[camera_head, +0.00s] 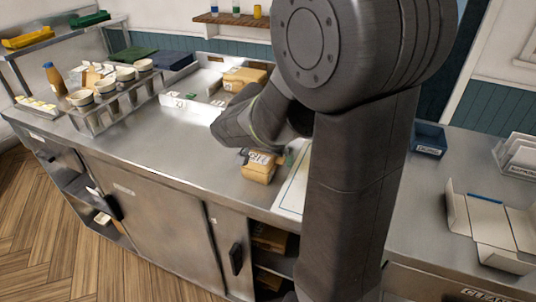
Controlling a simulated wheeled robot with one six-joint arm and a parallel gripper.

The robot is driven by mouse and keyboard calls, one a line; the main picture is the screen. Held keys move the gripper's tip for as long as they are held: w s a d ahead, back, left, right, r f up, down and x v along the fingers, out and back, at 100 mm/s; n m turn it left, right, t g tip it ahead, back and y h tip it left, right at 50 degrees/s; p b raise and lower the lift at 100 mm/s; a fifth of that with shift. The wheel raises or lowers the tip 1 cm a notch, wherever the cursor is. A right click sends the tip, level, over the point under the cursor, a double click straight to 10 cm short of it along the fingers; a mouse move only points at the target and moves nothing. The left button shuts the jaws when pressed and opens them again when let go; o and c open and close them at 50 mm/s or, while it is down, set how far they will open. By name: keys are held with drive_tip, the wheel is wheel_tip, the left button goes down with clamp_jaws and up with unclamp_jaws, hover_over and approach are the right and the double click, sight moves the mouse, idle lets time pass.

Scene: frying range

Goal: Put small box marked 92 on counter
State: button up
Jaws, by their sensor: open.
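A small tan box (259,168) with a white label with dark marks sits on the steel counter (165,150), near its front edge. The label is too small to read surely. My gripper (270,150) is at the dark end of my arm, just behind and above this box; it is open, but its fingers are mostly hidden. I cannot tell whether it touches the box. Another tan box (245,76) is in a shallow steel tray (207,82) farther back.
A rack with white cups (125,74) and a sauce bottle (54,78) stand at left. A white sheet (293,190) lies right of the box. A blue bin (429,139) and an open carton (490,218) are at right. Tan boxes (270,238) sit in the open shelf below. The counter's front left is clear.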

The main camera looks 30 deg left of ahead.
drive_tip(key=v, duration=1.2)
